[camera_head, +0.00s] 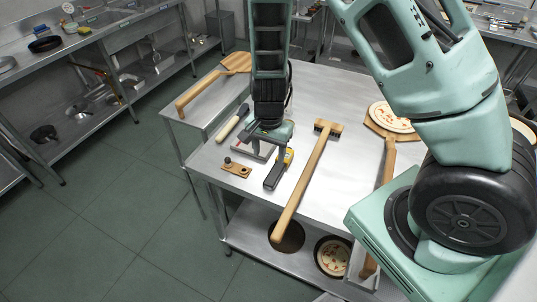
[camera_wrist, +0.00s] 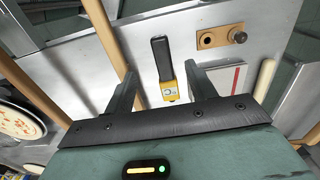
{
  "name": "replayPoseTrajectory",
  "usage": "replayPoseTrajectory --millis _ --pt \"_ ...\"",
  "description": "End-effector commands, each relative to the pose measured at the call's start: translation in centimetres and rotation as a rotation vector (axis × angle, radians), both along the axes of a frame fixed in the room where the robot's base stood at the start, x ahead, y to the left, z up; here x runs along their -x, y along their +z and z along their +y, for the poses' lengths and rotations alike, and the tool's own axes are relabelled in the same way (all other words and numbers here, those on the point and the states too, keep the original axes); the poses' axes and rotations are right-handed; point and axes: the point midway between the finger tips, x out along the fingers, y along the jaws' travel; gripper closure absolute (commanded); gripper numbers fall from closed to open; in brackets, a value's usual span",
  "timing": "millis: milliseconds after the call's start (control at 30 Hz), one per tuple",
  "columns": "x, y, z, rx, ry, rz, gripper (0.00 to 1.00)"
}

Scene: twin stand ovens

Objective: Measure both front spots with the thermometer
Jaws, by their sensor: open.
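The thermometer, a yellow and black handheld device (camera_head: 275,176), lies on the steel table. In the wrist view its black end (camera_wrist: 161,50) points away from my gripper and its yellow end is nearer. My gripper (camera_head: 268,151) is open and points down over the table just behind the thermometer. In the wrist view the thermometer lies between the lines of the two open fingers (camera_wrist: 162,72), and I see no contact. The ovens and their front spots are not recognisable in either view.
A wooden block with a dark knob (camera_head: 236,170) and a red-edged pad (camera_wrist: 230,76) lie close by. A long-handled brush (camera_head: 306,183) lies right of the thermometer. A pizza (camera_head: 391,116) sits on a peel farther right. The floor (camera_head: 120,220) at left is clear.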

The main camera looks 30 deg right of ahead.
Motion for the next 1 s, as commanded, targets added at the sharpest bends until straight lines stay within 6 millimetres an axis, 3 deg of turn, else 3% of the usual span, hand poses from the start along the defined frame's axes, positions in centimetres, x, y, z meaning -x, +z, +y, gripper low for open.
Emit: replayPoseTrajectory --millis 133,267,400,500,733,1000 --pt "1.0 2.2 2.8 -0.055 0.12 0.001 0.44" --pt "3.3 6.0 7.2 -0.132 0.35 -0.003 0.44" --pt "7.4 10.7 11.3 -0.192 0.673 -0.014 0.44" --pt "10.7 13.7 13.1 -0.202 0.91 -0.027 0.44" --pt "17.4 18.3 14.1 -0.137 1.382 -0.048 0.44" --pt "20.6 19.9 13.3 -0.048 1.632 -0.048 0.44"
